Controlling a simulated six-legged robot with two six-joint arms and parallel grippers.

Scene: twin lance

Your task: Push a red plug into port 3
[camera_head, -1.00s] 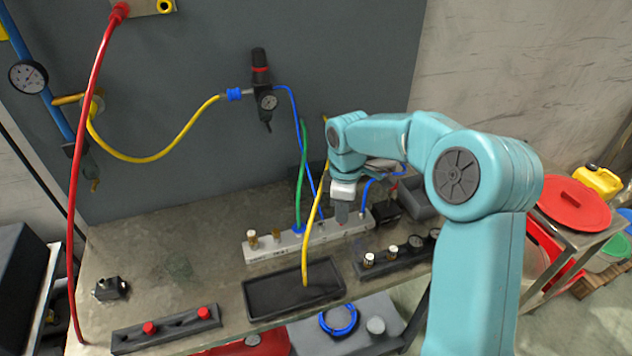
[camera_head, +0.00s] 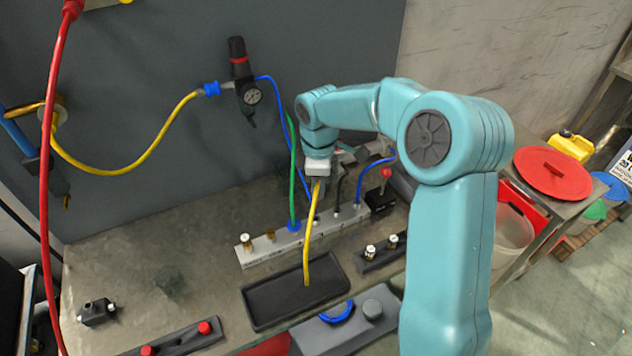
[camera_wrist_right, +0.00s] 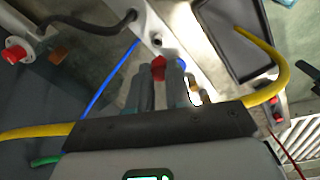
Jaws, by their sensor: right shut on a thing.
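My right gripper (camera_head: 317,196) is low over the light grey port strip (camera_head: 262,250), pointing down. In the wrist view its fingers (camera_wrist_right: 161,85) are shut on a red plug (camera_wrist_right: 158,67), just above the strip, beside an open port (camera_wrist_right: 156,41). I cannot tell whether the plug tip touches the strip. The port numbers are too small to read. A green hose (camera_head: 293,170), a black cable (camera_head: 338,190) and a blue hose (camera_head: 375,162) enter the strip. My left gripper is not in view.
A black tray (camera_head: 258,310) lies in front of the strip; a yellow hose (camera_head: 311,235) runs from near my gripper into it. A dark rack with red plugs (camera_head: 204,327) is at front left.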

